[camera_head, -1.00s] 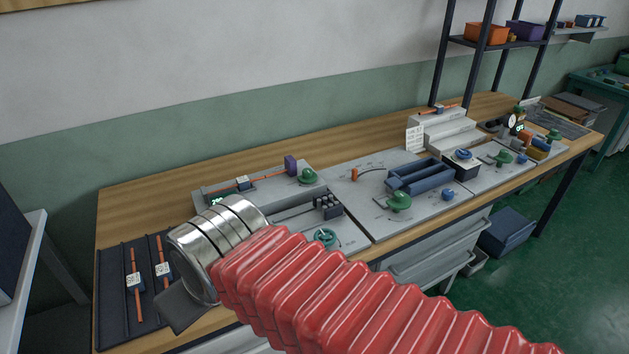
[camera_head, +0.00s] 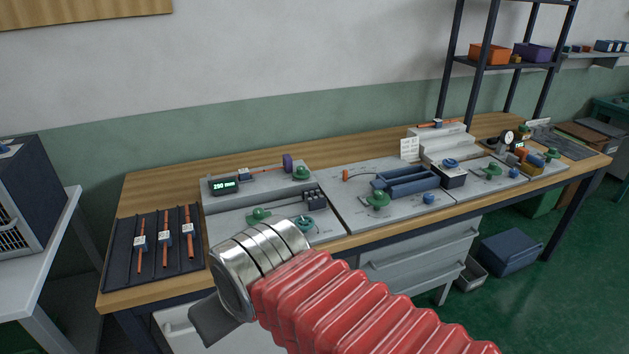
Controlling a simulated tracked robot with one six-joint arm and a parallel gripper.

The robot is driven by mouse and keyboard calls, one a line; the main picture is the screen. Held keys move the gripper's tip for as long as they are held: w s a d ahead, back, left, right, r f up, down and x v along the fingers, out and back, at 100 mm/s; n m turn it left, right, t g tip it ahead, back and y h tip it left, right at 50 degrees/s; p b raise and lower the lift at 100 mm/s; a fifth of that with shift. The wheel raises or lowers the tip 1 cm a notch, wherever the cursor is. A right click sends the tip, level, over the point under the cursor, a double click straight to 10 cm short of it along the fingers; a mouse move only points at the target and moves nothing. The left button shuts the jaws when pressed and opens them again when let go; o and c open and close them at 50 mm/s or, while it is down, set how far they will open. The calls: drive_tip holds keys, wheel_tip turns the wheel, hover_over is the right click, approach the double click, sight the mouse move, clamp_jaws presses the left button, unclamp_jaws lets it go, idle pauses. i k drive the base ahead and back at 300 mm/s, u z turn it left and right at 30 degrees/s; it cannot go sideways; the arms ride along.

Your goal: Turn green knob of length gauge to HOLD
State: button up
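The length gauge (camera_head: 209,192) is a grey raised block at the back left of the bench, with a lit display (camera_head: 224,187) that appears to read 290 mm. An orange rod (camera_head: 266,171) lies along its top towards a purple disc (camera_head: 287,163). A green knob (camera_head: 302,173) stands at the block's right end; its setting is too small to read. Another green knob (camera_head: 258,215) is on the plate in front. My gripper (camera_head: 214,320) shows only as a dark grey piece below my silver wrist, at the bench's front edge, apart from the gauge. Its fingers are hidden.
A black tray (camera_head: 117,270) with 3 orange rods lies at the left. Grey panels to the right carry more green knobs (camera_head: 378,199), a blue holder (camera_head: 406,180) and a stepped block (camera_head: 447,142). My red arm covers the bench's front middle.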

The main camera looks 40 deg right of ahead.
sight(301, 174)
drive_tip(key=k, duration=0.45)
drive_tip(key=z, duration=0.6)
drive_tip(key=i, duration=1)
drive_tip(key=u, duration=1.1)
